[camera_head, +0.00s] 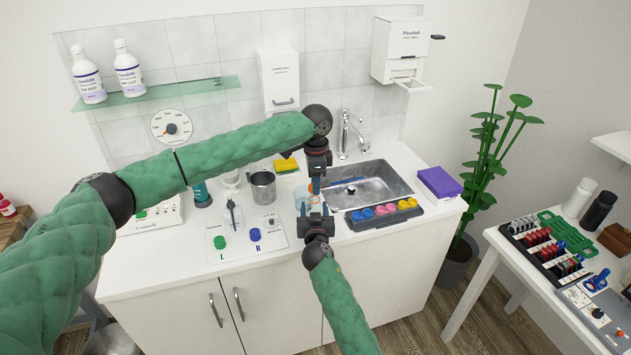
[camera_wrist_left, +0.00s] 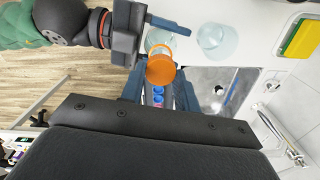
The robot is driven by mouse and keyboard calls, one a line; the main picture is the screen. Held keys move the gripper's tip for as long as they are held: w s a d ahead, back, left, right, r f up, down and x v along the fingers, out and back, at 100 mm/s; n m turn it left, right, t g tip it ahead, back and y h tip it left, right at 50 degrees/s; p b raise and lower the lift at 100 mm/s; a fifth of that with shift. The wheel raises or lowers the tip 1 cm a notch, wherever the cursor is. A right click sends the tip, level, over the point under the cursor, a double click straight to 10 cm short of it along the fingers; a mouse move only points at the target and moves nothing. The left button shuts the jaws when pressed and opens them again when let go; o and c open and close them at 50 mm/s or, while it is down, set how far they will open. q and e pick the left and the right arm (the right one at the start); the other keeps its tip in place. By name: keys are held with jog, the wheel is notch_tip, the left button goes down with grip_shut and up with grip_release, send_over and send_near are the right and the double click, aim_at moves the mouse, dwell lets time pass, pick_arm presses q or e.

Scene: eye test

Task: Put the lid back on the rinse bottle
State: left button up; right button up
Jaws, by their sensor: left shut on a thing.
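My left gripper (camera_head: 315,181) is over the counter just left of the sink, pointing down. It is shut on a round orange lid (camera_wrist_left: 160,70), seen between its fingers in the left wrist view; only a bit of orange shows in the head view (camera_head: 311,188). A clear bluish vessel, which looks like the rinse bottle (camera_head: 302,199), stands below and beside the lid, partly hidden. It also shows in the left wrist view (camera_wrist_left: 156,37). My right gripper (camera_head: 316,213) reaches in from the front, close to this vessel. Whether its fingers touch the vessel is unclear.
The sink (camera_head: 372,186) lies right, with a tray of coloured caps (camera_head: 384,214) before it. A jug (camera_head: 262,188), a yellow sponge (camera_head: 286,166) and a mat marked L and R (camera_head: 270,229) are left. A purple box (camera_head: 440,182) stands at the counter's right end.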

pick_arm(q)
jog(key=shift+f, duration=0.1)
jog(key=shift+f, duration=0.8)
jog(key=shift+f, duration=0.55)
jog(key=m, duration=2.9)
jog(key=shift+a, duration=0.4)
